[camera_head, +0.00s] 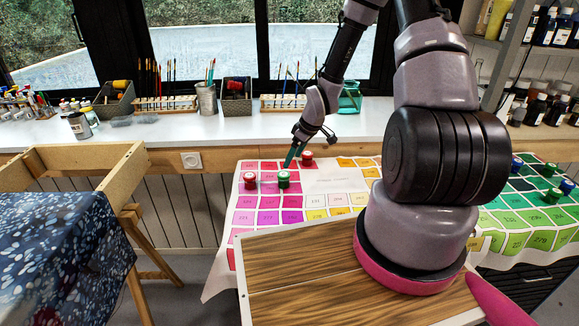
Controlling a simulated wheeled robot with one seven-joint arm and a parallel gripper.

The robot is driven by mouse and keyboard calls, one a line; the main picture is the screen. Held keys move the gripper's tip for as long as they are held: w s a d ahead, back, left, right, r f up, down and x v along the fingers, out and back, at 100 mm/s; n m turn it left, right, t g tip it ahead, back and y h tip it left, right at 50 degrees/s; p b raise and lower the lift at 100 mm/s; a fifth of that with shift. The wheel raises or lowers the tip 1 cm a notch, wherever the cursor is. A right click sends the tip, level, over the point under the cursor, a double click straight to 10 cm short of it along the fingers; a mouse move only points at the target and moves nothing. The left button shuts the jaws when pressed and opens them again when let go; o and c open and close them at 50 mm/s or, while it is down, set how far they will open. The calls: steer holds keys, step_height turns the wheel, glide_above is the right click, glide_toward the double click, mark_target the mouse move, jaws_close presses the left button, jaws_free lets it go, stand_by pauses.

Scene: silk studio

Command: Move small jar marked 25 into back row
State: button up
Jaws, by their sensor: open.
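My gripper (291,157) points down over the colour-chart cloth (318,180), its teal fingers just above or behind a small jar with a dark green lid (283,179). Whether the fingers touch that jar cannot be told. A red-lidded jar (250,180) stands to its left. Another red-lidded jar (306,158) stands farther back, just right of my gripper. The numbers on the jars are too small to read, so I cannot tell which is marked 25. My gripper looks empty.
More jars with blue (566,186) and green (549,169) lids stand on the green squares at the right. The windowsill counter (222,131) behind holds brush racks and pots. A wooden frame with blue patterned fabric (60,250) stands at the left.

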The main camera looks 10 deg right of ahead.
steer(key=s+d+r+m+t+h, duration=0.1)
steer(key=s+d+r+m, duration=0.1)
steer(key=r, duration=0.7)
steer(key=s+d+r+m+h, duration=0.1)
steer(key=s+r+m, duration=0.1)
steer(key=r, duration=0.6)
steer(key=s+d+r+m+t+h, duration=0.1)
steer(key=s+d+r+m, duration=0.1)
steer(key=r, duration=0.7)
steer(key=s+a+r+m+t+y, duration=0.1)
steer(key=s+r+m, duration=0.6)
steer(key=s+r, duration=0.9)
steer(key=shift+s+a+t+y, duration=0.4)
steer(key=shift+s+a+t, duration=0.15)
steer(key=shift+s, duration=0.55)
steer(key=shift+c, duration=0.3)
